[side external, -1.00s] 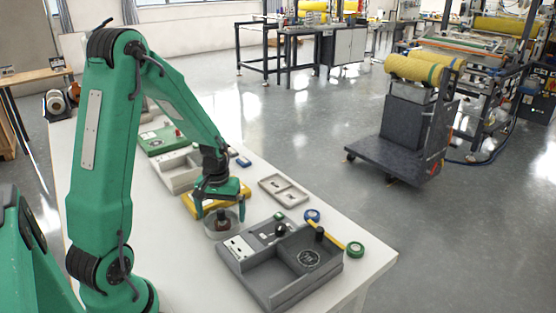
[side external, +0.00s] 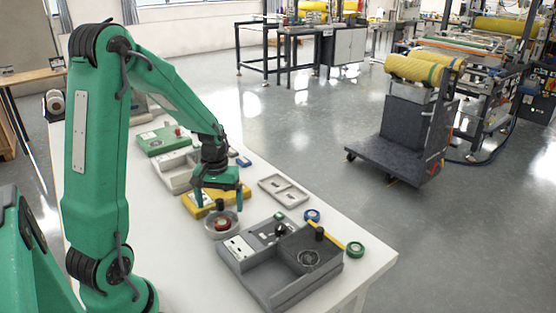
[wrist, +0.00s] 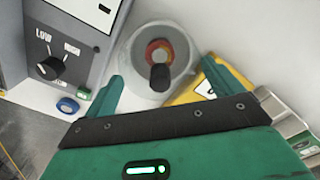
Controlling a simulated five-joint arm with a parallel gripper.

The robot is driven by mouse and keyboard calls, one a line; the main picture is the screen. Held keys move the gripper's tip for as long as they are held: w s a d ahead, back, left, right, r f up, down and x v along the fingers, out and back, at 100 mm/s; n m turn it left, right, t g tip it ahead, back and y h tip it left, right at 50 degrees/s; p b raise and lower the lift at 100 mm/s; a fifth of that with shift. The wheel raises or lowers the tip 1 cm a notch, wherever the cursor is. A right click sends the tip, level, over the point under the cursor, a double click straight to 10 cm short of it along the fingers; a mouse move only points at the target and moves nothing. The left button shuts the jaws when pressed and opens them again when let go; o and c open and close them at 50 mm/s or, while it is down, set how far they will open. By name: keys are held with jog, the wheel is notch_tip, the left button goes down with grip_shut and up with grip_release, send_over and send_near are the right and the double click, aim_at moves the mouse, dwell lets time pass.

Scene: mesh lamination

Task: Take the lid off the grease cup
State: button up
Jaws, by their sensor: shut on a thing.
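The grease cup (side external: 222,233) is a round pale grey cup on the white table, with red-orange contents seen inside it. It also shows in the wrist view (wrist: 136,51). The lid has a black knob (side external: 220,204), which stands between my fingers and shows in the wrist view (wrist: 160,77). The lid's disc looks clear and its edge is hard to make out. My gripper (side external: 220,203) is above the cup with its fingers wide apart, shut on the lid. The lid appears raised over the cup, but the exact gap cannot be told.
A grey box with a knob panel and a tray (side external: 275,285) stands close to the right of the cup. A yellow case (side external: 188,203) lies behind it.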

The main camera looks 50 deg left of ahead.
jog(key=d+r, duration=0.7)
jog(key=d, duration=0.4)
jog(key=shift+s+d+r, duration=0.15)
jog(key=shift+d+r, duration=0.15)
jog(key=shift+d, duration=0.05)
jog(key=w+f, duration=0.2)
jog(key=w, duration=0.9)
jog(key=shift+f, duration=0.4)
jog(key=shift+a, duration=0.2)
send_over(259, 211)
notch_tip(259, 211, down, 7)
jog(key=shift+s, duration=0.1)
jog(key=shift+f, duration=2)
jog(key=shift+f, duration=0.1)
